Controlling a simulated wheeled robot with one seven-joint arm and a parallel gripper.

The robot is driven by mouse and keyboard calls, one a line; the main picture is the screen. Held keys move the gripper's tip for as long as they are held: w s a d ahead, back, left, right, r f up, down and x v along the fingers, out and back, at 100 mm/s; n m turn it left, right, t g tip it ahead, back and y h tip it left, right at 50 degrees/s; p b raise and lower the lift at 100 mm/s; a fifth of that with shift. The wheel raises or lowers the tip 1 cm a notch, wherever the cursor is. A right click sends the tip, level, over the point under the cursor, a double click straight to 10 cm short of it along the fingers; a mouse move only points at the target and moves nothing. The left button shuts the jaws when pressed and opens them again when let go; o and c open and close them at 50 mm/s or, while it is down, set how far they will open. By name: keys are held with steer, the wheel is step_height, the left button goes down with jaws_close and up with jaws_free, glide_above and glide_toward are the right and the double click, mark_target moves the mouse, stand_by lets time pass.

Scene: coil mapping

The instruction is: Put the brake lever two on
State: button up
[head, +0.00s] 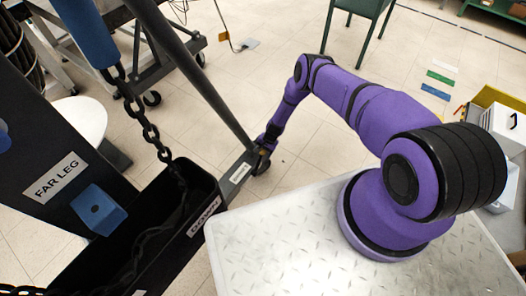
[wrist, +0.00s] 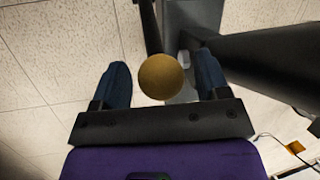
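In the wrist view a round mustard-yellow knob (wrist: 161,76) shows between the two blue fingers of my gripper (wrist: 161,85). A thin dark rod (wrist: 149,25) runs up from behind the knob; I take these to be the brake lever. Floor shows on both sides of the knob, so the fingers appear not to touch it. My gripper is open. The knob cannot be made out there, and the lever's position cannot be told.
A dark slanting post (head: 200,75) stands left of my gripper. A white label (head: 240,172) sits on the frame leg. Open tiled floor (head: 270,80) lies behind.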

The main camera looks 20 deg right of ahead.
steer(key=v, duration=1.1)
stand_by(0.5)
